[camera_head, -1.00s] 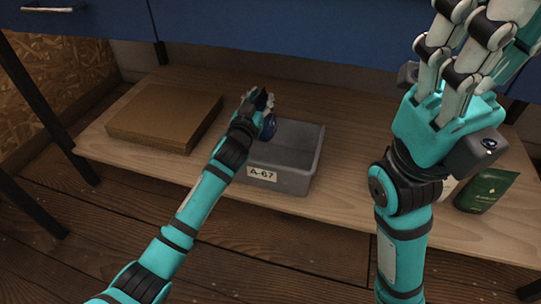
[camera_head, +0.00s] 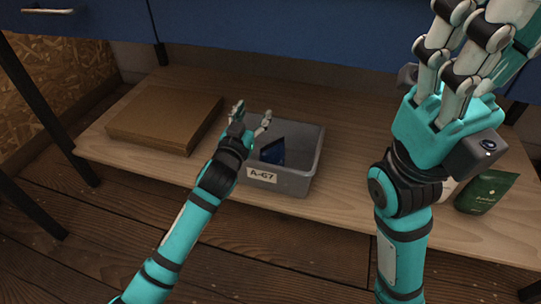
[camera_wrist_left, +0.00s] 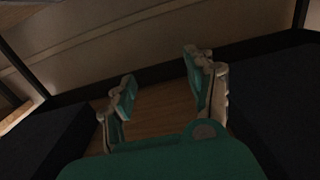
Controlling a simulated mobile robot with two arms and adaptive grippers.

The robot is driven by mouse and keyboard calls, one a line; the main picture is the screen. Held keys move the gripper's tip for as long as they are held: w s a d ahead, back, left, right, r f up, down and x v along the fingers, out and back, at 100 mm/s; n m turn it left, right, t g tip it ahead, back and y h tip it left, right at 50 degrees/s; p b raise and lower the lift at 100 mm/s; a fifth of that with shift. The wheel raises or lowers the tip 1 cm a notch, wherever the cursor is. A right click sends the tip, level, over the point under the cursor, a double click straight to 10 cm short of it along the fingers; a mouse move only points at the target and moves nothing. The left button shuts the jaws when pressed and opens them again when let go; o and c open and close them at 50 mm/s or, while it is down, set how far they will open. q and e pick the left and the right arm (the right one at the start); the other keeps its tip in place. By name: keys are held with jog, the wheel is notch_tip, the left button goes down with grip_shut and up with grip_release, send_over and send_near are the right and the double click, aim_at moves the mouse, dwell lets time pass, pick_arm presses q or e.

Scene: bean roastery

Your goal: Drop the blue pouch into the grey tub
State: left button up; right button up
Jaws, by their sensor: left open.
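The blue pouch (camera_head: 272,152) is inside the grey tub (camera_head: 294,183), leaning near its left side. The tub stands on the low wooden shelf with its A-67 label facing front. My left gripper (camera_head: 251,115) is open and empty at the tub's back left, apart from the pouch. Its two spread fingers also show in the left wrist view (camera_wrist_left: 165,95), with nothing between them. My right gripper (camera_head: 455,85) is raised at the right, its fingers pointing up; whether they are open or shut is unclear.
A flat cardboard box (camera_head: 165,118) lies on the shelf (camera_head: 350,205) left of the tub. A green pouch (camera_head: 487,191) stands at the right, partly behind my right arm. A blue cabinet front (camera_head: 300,35) overhangs the back.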

pick_arm(q)
jog(key=v, duration=0.5)
jog(key=shift+s+a, duration=0.1)
jog(key=shift+s, duration=0.05)
jog(key=shift+r, duration=0.1)
